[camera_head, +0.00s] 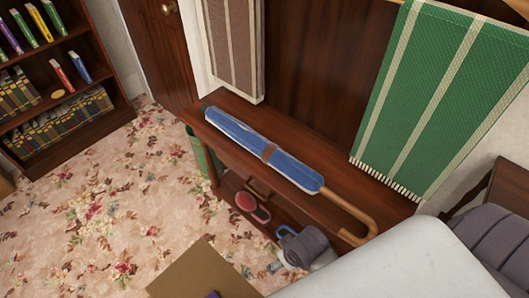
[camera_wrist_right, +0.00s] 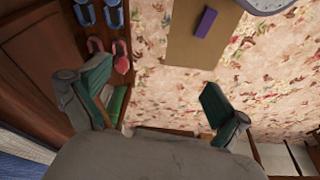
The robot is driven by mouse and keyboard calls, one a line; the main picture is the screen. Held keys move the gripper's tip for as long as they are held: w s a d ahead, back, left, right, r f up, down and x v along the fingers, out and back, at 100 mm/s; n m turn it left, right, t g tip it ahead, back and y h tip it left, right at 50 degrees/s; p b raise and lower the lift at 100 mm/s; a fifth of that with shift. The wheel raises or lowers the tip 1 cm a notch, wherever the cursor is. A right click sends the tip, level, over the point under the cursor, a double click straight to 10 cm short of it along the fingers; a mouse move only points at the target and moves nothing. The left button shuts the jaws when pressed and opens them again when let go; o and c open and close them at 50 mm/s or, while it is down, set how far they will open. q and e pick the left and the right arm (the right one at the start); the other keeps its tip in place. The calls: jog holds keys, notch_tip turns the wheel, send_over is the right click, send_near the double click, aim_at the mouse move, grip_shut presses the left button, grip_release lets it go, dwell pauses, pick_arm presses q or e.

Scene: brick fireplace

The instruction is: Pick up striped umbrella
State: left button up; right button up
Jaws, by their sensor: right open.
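The striped umbrella (camera_head: 245,140) is closed, blue with pale stripes, a brown strap and a curved wooden handle. It lies lengthwise on the wooden bench (camera_head: 365,200), its handle toward the lower right. Part of its blue cloth seems to show at the lower left of the right wrist view (camera_wrist_right: 20,168). My right gripper (camera_wrist_right: 155,92) is open, its two green-padded fingers wide apart with nothing between them. It is beside the bench's front edge, apart from the umbrella. In the head view, my pale arm and grey wrist hide its fingers in part. My left gripper is not in view.
Red shoes (camera_head: 253,206) and blue shoes (camera_wrist_right: 113,16) are on the bench's lower shelf. A green striped cloth (camera_head: 425,105) and a brown one (camera_head: 235,50) hang above the bench. A bookshelf (camera_head: 85,85) stands left. Flowered floor (camera_head: 110,205) lies open in front.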

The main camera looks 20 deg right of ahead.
jog(key=w+a+r+n+y+b, duration=0.1)
jog(key=w+a+r+n, duration=0.15)
jog(key=w+r, duration=0.45)
jog(key=g+h, duration=0.2)
jog(key=h, duration=0.3)
send_near(287, 161)
jog(key=shift+m, duration=0.25)
jog(key=x, duration=0.8)
jog(key=shift+s+a, duration=0.2)
jog(key=shift+s, duration=0.15)
jog(key=x, duration=0.5)
jog(key=shift+w+d, duration=0.2)
jog(key=shift+w, duration=0.15)
jog(key=c, duration=1.5)
jog(key=shift+c, duration=0.9)
jog(key=shift+r, duration=0.1)
